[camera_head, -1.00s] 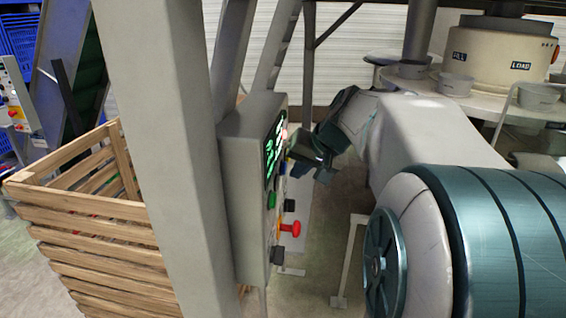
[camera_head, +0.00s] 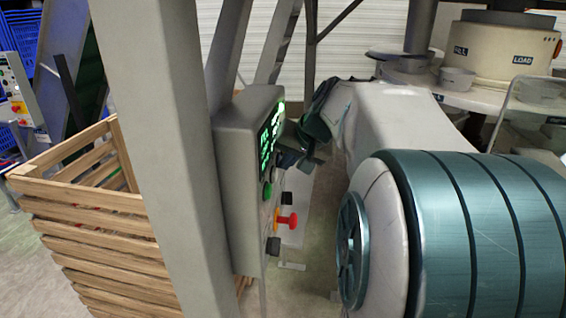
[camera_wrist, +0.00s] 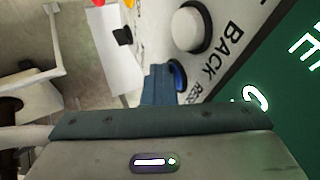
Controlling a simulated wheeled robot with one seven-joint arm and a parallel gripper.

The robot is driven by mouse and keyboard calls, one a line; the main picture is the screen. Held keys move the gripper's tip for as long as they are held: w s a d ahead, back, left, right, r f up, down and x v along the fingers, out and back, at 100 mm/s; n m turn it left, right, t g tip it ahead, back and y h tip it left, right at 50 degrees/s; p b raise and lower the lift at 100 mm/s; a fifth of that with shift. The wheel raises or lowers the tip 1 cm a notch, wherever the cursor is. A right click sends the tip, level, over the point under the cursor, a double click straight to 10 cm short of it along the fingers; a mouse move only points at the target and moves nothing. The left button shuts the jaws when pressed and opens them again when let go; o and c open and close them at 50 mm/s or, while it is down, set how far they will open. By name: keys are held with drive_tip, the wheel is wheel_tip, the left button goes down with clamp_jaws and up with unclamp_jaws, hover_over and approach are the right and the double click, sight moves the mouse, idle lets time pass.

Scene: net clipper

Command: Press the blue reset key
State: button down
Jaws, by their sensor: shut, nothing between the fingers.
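The blue reset key (camera_wrist: 180,76) is a round button on the panel face in the wrist view, beside lettering that begins "RES". My gripper (camera_wrist: 160,70) is shut and empty. Its fingertips are right beside the key and cover part of it; I cannot tell whether they touch it. In the head view the control box (camera_head: 233,150) stands on a grey post, its face turned to the right. My gripper (camera_head: 288,157) is against or very close to that face, below the lit screen (camera_head: 270,135). I cannot make out the blue key there.
A white button (camera_wrist: 188,28) labelled BACK sits next to the blue key. A green button (camera_head: 267,190), black knobs and a red knob (camera_head: 288,221) are lower on the box. A wooden crate (camera_head: 85,225) stands left of the post. A round machine (camera_head: 500,50) is at back right.

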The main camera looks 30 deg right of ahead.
drive_tip(key=shift+a, duration=0.2)
drive_tip(key=s+d+r+b, duration=0.1)
drive_tip(key=s+d+r, duration=0.3)
drive_tip(key=s+r, duration=0.4)
drive_tip(key=shift+s+d+b, duration=0.2)
drive_tip(key=shift+d+b, duration=0.15)
drive_tip(key=shift+d, duration=0.05)
